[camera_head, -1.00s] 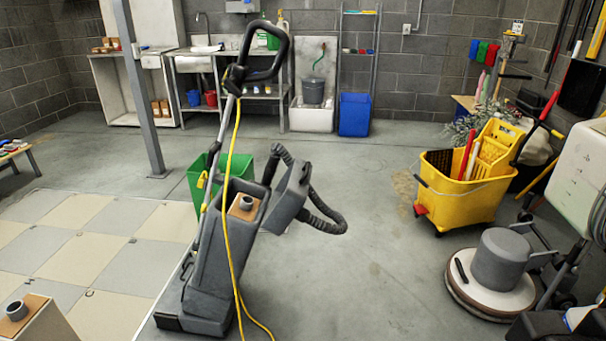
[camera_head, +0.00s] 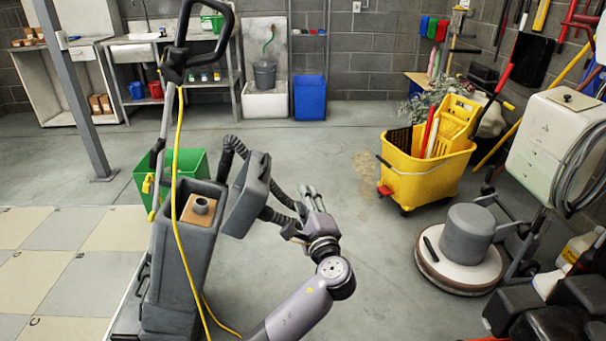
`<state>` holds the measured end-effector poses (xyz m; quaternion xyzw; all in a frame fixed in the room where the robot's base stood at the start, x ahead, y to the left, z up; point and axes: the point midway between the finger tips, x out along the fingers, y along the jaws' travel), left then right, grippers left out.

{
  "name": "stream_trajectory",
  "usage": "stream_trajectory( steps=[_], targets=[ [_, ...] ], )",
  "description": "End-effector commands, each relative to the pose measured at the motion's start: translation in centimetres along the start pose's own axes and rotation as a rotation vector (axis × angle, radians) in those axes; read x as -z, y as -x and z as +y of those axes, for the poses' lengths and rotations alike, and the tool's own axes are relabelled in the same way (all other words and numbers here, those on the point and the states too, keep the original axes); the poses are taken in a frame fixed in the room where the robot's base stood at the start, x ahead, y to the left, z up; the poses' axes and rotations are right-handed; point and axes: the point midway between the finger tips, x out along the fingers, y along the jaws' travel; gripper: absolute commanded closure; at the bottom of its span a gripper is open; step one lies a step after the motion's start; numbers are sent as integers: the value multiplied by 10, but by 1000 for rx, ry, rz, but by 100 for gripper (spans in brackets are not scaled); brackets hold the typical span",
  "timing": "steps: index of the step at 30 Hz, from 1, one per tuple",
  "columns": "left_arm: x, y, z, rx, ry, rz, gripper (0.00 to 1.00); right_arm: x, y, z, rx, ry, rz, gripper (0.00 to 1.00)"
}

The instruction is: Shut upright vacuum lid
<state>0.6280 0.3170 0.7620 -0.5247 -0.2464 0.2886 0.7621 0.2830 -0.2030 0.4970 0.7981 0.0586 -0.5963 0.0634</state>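The upright vacuum (camera_head: 178,265) stands tilted at the left of centre, grey, with a tall black handle and a yellow cord. Its body is open at the top, showing a tan bag collar (camera_head: 200,207). The grey vacuum lid (camera_head: 247,196) hangs open to the right of the body, with a ribbed black hose (camera_head: 275,217) beside it. My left gripper (camera_head: 299,208) is just right of the lid, near the hose. Its fingers look spread, with nothing visible between them; whether they touch the hose I cannot tell. My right gripper is not in view.
A green bin (camera_head: 186,166) stands behind the vacuum. A yellow mop bucket (camera_head: 424,178) and a floor polisher (camera_head: 468,240) are on the right. A grey post (camera_head: 75,95) rises at the left. The floor between vacuum and bucket is mostly clear.

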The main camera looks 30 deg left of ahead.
Motion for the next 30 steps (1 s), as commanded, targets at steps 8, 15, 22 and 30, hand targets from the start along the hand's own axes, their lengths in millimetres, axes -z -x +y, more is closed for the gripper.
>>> stream_trajectory(
  steps=[8,15,22,30],
  targets=[
    [-2,-37,-3,10,-7,-9,84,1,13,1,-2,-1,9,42],
    [-1,-89,-2,8,-5,-7,100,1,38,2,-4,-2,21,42],
    [-27,-106,-3,7,-4,-5,100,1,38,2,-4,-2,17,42],
    [-40,-109,-3,6,-3,-3,100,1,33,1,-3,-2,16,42]
  ],
)
